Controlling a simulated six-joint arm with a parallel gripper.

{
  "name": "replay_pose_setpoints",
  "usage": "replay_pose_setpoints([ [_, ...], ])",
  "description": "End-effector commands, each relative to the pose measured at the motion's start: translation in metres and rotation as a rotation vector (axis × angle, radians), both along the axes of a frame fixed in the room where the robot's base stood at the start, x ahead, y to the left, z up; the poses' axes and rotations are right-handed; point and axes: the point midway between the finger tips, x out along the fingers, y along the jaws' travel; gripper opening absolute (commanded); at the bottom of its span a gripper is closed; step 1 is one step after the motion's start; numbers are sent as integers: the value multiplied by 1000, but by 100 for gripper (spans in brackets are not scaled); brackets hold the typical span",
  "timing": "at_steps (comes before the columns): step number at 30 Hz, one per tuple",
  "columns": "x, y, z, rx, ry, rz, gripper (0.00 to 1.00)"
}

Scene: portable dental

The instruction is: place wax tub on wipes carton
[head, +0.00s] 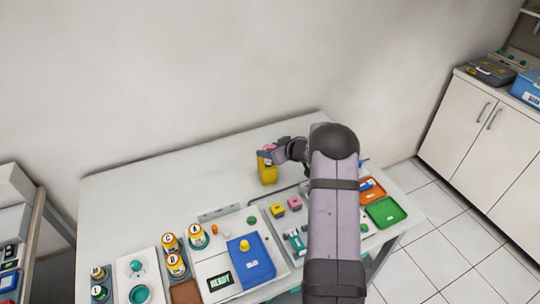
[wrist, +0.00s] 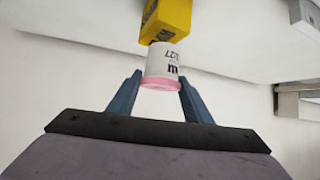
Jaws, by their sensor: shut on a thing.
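The wax tub (wrist: 163,62) is white with dark lettering and a pink rim in the wrist view. My gripper (wrist: 160,76) is shut on it, one blue-grey finger on each side. In the head view a small pink part of the tub (head: 269,147) shows at my gripper (head: 273,153), which hides most of it. The wipes carton (head: 267,173) is a tall yellow box upright on the white table, just below the tub. In the wrist view the yellow carton (wrist: 168,20) adjoins the tub's far end; I cannot tell whether they touch.
The white table (head: 150,190) is bare around and left of the carton. Nearer stand yellow-topped jars (head: 197,236), a blue box (head: 250,262), small pink and yellow blocks (head: 294,203), an orange tray (head: 372,194) and a green tray (head: 385,212).

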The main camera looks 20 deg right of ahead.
Motion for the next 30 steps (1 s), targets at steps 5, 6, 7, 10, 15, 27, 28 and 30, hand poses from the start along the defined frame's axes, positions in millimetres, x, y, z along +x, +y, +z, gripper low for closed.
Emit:
replay_pose_setpoints([
  [5,0,0,-21,2,1,0,22],
  [6,0,0,-24,1,0,0,22],
  [7,0,0,-25,1,0,0,22],
  [10,0,0,-27,1,-1,-1,22],
  [15,0,0,-27,0,-1,0,22],
  [27,0,0,-30,0,0,0,64],
  [28,0,0,-30,0,0,0,64],
  [30,0,0,-30,0,0,0,64],
])
